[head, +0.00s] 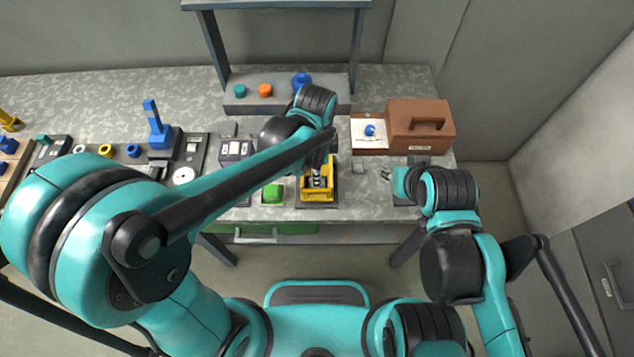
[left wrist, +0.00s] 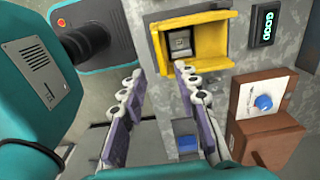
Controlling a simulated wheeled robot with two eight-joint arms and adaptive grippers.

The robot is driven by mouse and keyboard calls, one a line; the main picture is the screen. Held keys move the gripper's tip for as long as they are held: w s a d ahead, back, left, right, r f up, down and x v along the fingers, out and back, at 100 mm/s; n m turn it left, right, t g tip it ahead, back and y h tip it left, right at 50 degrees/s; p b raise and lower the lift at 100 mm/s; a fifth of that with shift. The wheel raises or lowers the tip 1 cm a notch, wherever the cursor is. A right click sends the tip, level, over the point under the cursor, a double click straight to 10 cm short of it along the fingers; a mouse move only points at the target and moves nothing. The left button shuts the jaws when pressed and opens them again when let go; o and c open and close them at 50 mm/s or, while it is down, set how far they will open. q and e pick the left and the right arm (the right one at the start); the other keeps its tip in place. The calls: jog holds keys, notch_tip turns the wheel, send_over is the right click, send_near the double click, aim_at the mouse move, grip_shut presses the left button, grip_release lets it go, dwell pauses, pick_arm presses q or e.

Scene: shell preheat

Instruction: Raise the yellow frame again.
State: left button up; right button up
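The yellow frame (head: 318,193) is on a dark base at the front edge of the table in the head view. In the left wrist view the yellow frame (left wrist: 207,68) surrounds a grey block with a dark square face (left wrist: 180,40). My left gripper (left wrist: 160,72) is open, with an empty gap between its fingers. Its fingertips are close to the frame's edge in that view, and I cannot tell whether they touch it. In the head view my left gripper (head: 321,176) is over the frame and partly hidden by my arm.
A brown box (head: 420,122) and a panel with a blue knob (head: 370,130) stand behind to the right. A shelf (head: 279,4) rises at the back.

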aim_at(317, 190)
pick_arm(q)
notch_tip(317, 190, down, 8)
jog(key=b, duration=0.2)
jog(key=shift+b, duration=0.4)
jog(key=shift+r, duration=0.1)
jog(key=shift+c, duration=0.4)
grip_shut()
